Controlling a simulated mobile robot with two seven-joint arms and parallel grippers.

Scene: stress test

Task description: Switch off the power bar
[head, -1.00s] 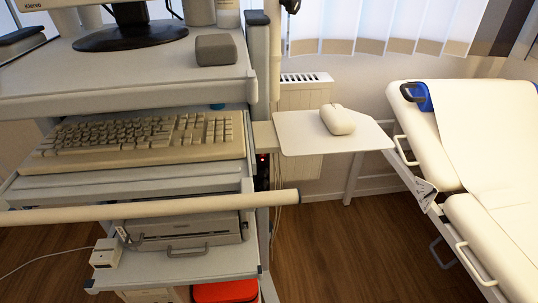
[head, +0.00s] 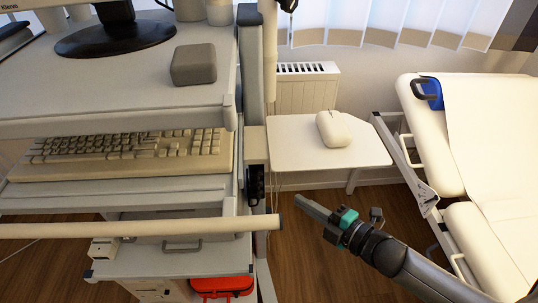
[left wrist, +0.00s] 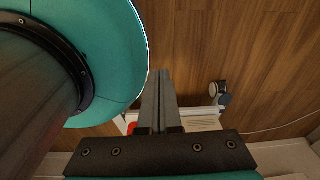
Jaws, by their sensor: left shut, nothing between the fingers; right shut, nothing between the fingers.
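A dark strip that looks like the power bar (head: 256,183) is fixed upright on the right side of the cart, below the side shelf. Its switch is too small to make out. My right gripper (head: 300,199) comes in from the lower right and is shut and empty. Its fingertips point left towards the power bar, with a visible gap to its right and slightly below it. My left gripper is outside the head view. In the left wrist view its fingers (left wrist: 158,90) are pressed together, empty, above the wood floor.
The cart's front handle bar (head: 140,229) ends close to my right fingertips. A padded bed (head: 495,150) is at the right. A red case (head: 222,285) sits low in the cart.

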